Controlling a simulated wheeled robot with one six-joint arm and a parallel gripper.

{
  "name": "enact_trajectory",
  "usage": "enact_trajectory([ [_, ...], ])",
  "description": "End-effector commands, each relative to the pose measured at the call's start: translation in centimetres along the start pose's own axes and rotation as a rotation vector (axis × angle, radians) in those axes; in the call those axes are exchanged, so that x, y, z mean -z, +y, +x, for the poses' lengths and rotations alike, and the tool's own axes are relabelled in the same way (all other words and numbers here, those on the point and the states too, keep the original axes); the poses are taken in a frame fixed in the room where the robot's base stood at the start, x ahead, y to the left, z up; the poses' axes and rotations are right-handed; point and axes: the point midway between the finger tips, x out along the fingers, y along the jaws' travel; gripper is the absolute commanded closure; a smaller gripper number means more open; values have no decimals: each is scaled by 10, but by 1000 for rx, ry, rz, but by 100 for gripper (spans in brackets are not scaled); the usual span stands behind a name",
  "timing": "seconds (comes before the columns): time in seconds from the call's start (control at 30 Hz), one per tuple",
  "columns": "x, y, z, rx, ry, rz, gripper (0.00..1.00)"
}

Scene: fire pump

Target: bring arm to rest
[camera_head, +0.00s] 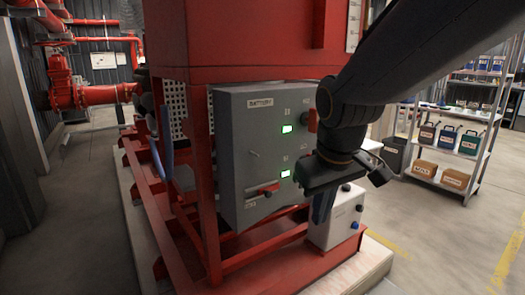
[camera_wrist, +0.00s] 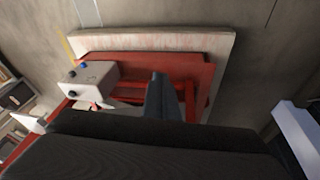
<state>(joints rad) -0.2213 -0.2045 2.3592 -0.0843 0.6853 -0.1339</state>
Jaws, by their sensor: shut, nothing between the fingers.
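My arm (camera_head: 395,75) reaches in from the upper right in the head view and bends down at the wrist. My gripper (camera_head: 321,210) points downward in front of the right side of the grey control box, above and beside a small white box (camera_head: 338,218). It is shut and empty. In the wrist view the gripper fingers (camera_wrist: 160,98) show as one narrow dark shape over the red frame. The grey control box (camera_head: 245,150) has two lit green indicators and a red-handled lever (camera_head: 262,190). My arm hides part of its right side.
A red steel frame (camera_head: 205,190) carries the boxes and stands on a pale plinth (camera_head: 365,270). Red pipes and a valve (camera_head: 62,88) are at the left. A shelf with cases and cartons (camera_head: 455,140) stands at the right.

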Motion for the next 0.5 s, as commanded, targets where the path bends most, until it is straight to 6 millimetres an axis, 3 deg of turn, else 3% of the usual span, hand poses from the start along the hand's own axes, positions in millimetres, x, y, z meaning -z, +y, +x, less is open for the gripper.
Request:
enact_trajectory([
  [0.03, -26, -13, 8, 29, -53, 39, 100],
  [0.1, -58, -28, 17, 64, -121, 93, 100],
  [0.3, -139, -68, 32, 140, -298, 230, 100],
  [0.5, -129, -89, 76, 145, -281, 138, 100],
])
